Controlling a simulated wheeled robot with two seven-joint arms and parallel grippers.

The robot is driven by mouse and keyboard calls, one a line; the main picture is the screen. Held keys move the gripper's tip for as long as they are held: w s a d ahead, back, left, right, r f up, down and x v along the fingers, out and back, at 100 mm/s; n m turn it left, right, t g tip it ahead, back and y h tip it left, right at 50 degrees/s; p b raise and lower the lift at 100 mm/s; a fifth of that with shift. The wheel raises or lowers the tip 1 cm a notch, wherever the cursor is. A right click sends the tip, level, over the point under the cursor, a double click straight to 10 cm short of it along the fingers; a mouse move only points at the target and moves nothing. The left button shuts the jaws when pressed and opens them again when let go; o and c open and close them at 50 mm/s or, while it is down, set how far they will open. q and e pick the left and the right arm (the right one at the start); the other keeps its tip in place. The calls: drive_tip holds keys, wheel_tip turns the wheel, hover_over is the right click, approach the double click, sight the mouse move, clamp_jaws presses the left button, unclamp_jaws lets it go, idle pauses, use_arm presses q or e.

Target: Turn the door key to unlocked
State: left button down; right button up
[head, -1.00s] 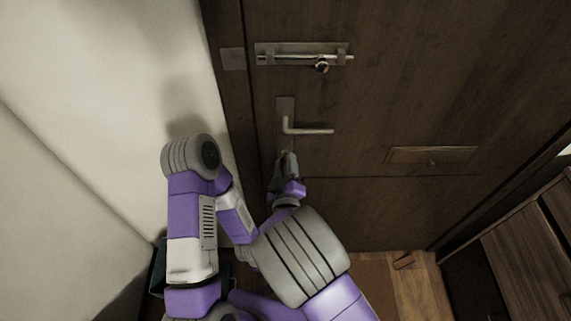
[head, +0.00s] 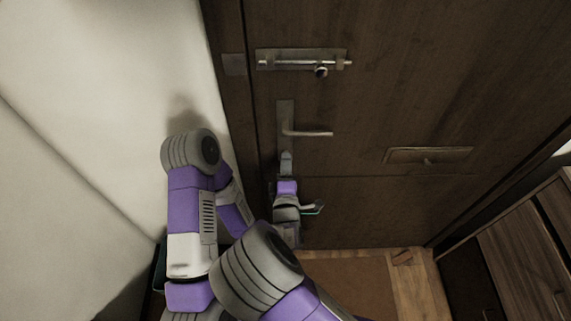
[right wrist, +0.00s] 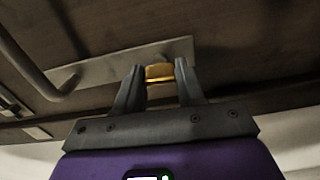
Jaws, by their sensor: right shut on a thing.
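The brown door (head: 420,90) fills the middle and right of the head view. Its lever handle (head: 308,133) sticks out level to the right from a tall metal plate (head: 285,112). My right gripper (head: 286,158) is at the lower end of this plate, below the handle. In the right wrist view the gripper's two fingers are shut on the brass-coloured key (right wrist: 160,72), and the plate lies just behind. The key is hidden by the gripper in the head view, and its angle in the lock cannot be told. My left gripper is not in view.
A slide bolt (head: 305,61) sits above the handle and a mail slot (head: 428,155) to the right. A pale wall (head: 90,90) stands close on the left. A wooden cabinet (head: 520,250) is at the lower right. A mat (head: 350,280) lies before the door.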

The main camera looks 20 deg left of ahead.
drive_tip(key=shift+n, duration=0.3)
idle(0.4)
drive_tip(key=o, duration=1)
drive_tip(key=shift+o, duration=0.2)
drive_tip(key=v, duration=0.7)
drive_tip(key=shift+s+p, duration=0.3)
drive_tip(key=shift+p, duration=0.05)
drive_tip(key=shift+d, duration=0.1)
